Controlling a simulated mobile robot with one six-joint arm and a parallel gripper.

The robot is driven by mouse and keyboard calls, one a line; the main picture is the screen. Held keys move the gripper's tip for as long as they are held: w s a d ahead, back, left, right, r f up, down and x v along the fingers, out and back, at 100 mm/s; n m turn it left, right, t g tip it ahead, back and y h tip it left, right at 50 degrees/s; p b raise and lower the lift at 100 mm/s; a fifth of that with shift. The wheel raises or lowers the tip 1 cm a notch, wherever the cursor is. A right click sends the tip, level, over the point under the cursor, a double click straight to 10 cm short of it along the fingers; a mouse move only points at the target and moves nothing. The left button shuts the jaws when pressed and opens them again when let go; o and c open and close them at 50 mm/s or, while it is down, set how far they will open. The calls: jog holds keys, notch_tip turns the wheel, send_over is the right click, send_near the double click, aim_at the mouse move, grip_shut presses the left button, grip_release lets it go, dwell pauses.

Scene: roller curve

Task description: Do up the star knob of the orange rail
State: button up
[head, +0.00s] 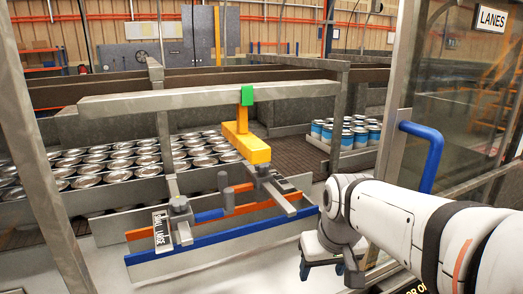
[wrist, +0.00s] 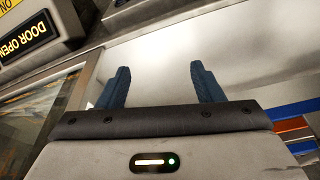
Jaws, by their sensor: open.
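The orange rail (head: 255,207) runs along the side of the conveyor, above a longer blue rail (head: 215,241). A grey knob (head: 180,204) sits on a bracket at the left, and another grey knob (head: 262,169) sits on an arm at the right. I cannot tell which one belongs to the orange rail or how tight either is. My gripper (head: 322,272) is open and empty, pointing down, right of the rails and apart from both knobs. In the wrist view its two blue fingers stand wide apart (wrist: 161,75), with blue and orange strips at the right edge.
A yellow block (head: 240,142) hangs from a grey crossbeam (head: 210,96) over the conveyor. Many cans (head: 115,158) fill the left lane, and blue cans (head: 345,133) stand at the right. A blue door handle (head: 429,155) and a grey post flank my arm.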

jog(key=w+a+r+n+y+p, duration=0.1)
jog(key=w+a+r+n+p, duration=0.35)
jog(key=w+r, duration=1)
jog(key=p, duration=0.5)
send_near(262, 163)
jog(key=f, duration=0.1)
jog(key=shift+t+y, duration=0.4)
jog(key=shift+t, duration=0.1)
jog(key=x, duration=0.2)
jog(key=p+x, duration=0.1)
jog(key=x, duration=0.4)
jog(key=shift+s+d+f, duration=0.2)
jog(key=shift+d+f, duration=0.05)
jog(key=shift+f, duration=0.1)
jog(key=shift+c, duration=0.4)
jog(key=c, duration=0.9)
